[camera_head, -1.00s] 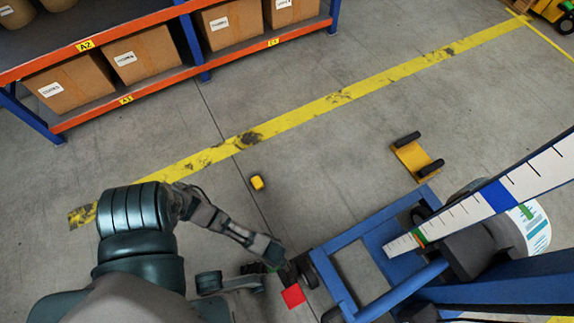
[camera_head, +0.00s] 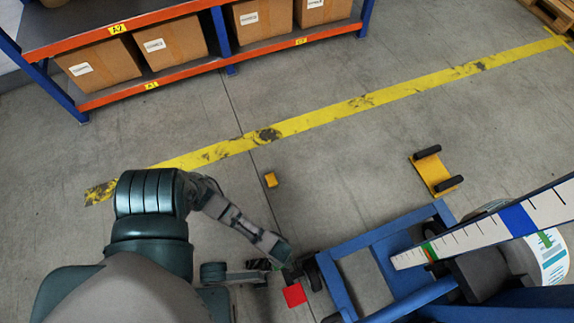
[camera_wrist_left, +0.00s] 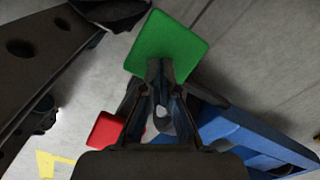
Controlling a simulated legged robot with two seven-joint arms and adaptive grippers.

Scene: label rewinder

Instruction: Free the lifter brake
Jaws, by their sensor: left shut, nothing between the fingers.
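The blue lifter frame (camera_head: 337,287) stands at the lower right in the head view, with dark wheels at its left end. A red pedal plate (camera_head: 293,295) lies beside that end; it also shows at the lower left in the wrist view (camera_wrist_left: 104,129). A green pedal plate (camera_wrist_left: 172,42) fills the upper middle of the wrist view. My left gripper (camera_wrist_left: 161,68) is shut and empty, its tips overlapping the green plate's lower edge; I cannot tell whether they touch. In the head view the left gripper (camera_head: 290,271) hides the green plate.
A white scale bar (camera_head: 490,232) and a label roll (camera_head: 549,255) are on the lifter's right. A yellow stand with dark rollers (camera_head: 434,173) and a small yellow block (camera_head: 271,180) lie on the floor. A shelf with boxes (camera_head: 170,47) is at the back.

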